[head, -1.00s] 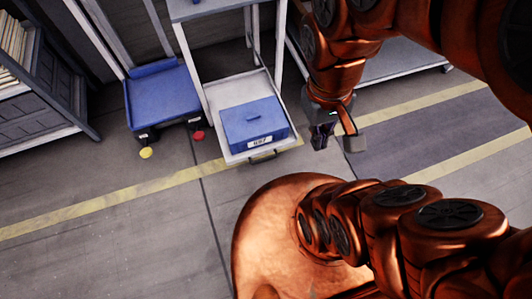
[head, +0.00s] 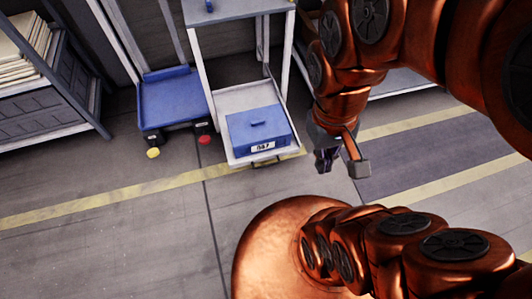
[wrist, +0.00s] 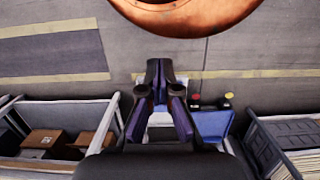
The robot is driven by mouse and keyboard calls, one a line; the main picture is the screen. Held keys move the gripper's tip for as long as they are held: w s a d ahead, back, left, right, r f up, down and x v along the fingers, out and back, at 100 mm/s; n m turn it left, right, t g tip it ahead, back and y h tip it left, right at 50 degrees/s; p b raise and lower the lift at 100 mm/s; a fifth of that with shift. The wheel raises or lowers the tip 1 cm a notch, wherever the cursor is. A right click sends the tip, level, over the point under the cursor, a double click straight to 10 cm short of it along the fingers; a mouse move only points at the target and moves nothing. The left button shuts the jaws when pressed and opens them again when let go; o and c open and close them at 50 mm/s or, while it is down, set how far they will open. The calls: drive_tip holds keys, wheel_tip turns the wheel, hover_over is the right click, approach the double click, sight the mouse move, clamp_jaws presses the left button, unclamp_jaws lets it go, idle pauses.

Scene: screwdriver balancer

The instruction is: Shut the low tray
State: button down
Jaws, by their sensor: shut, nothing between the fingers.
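The low tray (head: 228,102) is a pale, shallow platform low under a white bench frame. It sticks out at the front, with a dark handle (head: 265,162) on its front edge. A blue lidded box (head: 258,135) with a white number label sits on it. My gripper (head: 325,162) is in the air to the right of the tray's front edge, apart from the handle. In the wrist view my gripper (wrist: 159,68) has its fingers together and empty. There the gripper hides most of the tray.
A blue cart (head: 172,97) stands left of the tray, with a yellow disc (head: 153,153) and a red disc (head: 204,140) at its front. A shelf (head: 50,95) is far left. The wrist view shows cardboard boxes (wrist: 45,140) in a bin. Floor in front is clear.

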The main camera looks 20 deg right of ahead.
drive_tip(key=w+d+f+n+t+h+b, duration=0.1)
drive_tip(key=w+d+f+h+b, duration=0.1)
drive_tip(key=w+d+f+b, duration=0.45)
drive_tip(key=w+d+f+t+h+b, duration=0.2)
drive_tip(key=w+d+f, duration=0.1)
drive_tip(key=w+d, duration=0.7)
drive_tip(key=w+d+f+n+t+h+b, duration=0.1)
drive_tip(key=w+d+f+h+b, duration=0.25)
drive_tip(key=w+d, duration=0.45)
drive_tip(key=w+d+f+n+t+b, duration=0.2)
drive_tip(key=w+d+f+n+b, duration=0.45)
drive_tip(key=d+f, duration=0.5)
drive_tip(key=n+t+y+b, duration=0.2)
drive_tip(key=n+y+b, duration=0.8)
drive_tip(key=b, duration=0.9)
approach(297, 148)
drive_tip(key=shift+w+f+m+y, duration=0.3)
drive_tip(key=shift+w+f+y, duration=0.1)
drive_tip(key=shift+f, duration=0.25)
drive_tip(key=shift+w+f+m+y, duration=0.25)
drive_tip(key=shift+w+f+y, duration=0.1)
drive_tip(key=shift+f, duration=0.3)
drive_tip(key=shift+w+f+m+y, duration=0.3)
drive_tip(key=shift+w+f, duration=0.1)
drive_tip(key=shift+f, duration=0.25)
